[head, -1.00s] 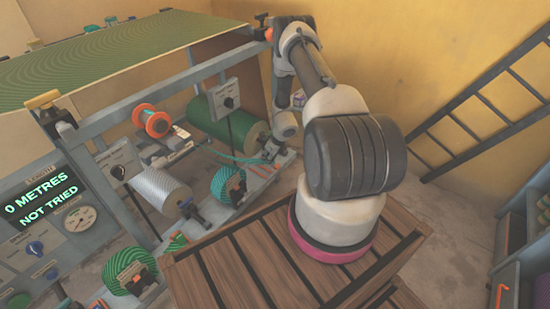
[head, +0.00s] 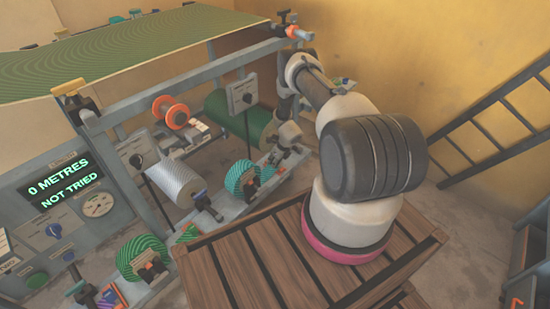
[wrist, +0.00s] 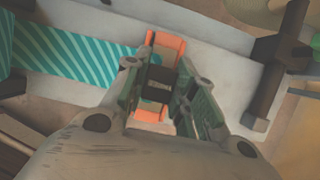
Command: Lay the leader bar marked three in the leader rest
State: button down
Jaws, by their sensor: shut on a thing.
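In the wrist view my gripper (wrist: 158,88) is shut on a small dark block (wrist: 158,78) that lies over an orange and pale piece (wrist: 165,45). The block appears to be the leader bar's grip, but no mark can be read. A teal striped strip (wrist: 75,52) runs from the left up to the gripper. I cannot tell whether the orange piece belongs to the bar or to the leader rest. In the head view my gripper (head: 272,170) is low by the machine's front rail, small and partly hidden.
A green roll (head: 240,125) lies behind. The display (head: 58,182) reads 0 METRES, NOT TRIED. A dark post with a crossbar (wrist: 280,65) stands right of my gripper.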

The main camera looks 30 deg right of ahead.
jog(key=shift+f, duration=0.2)
jog(key=c, duration=1.1)
grip_release()
jog(key=shift+r, duration=0.1)
jog(key=v, duration=1.1)
jog(key=shift+s+r, duration=0.15)
jog(key=shift+r, duration=0.25)
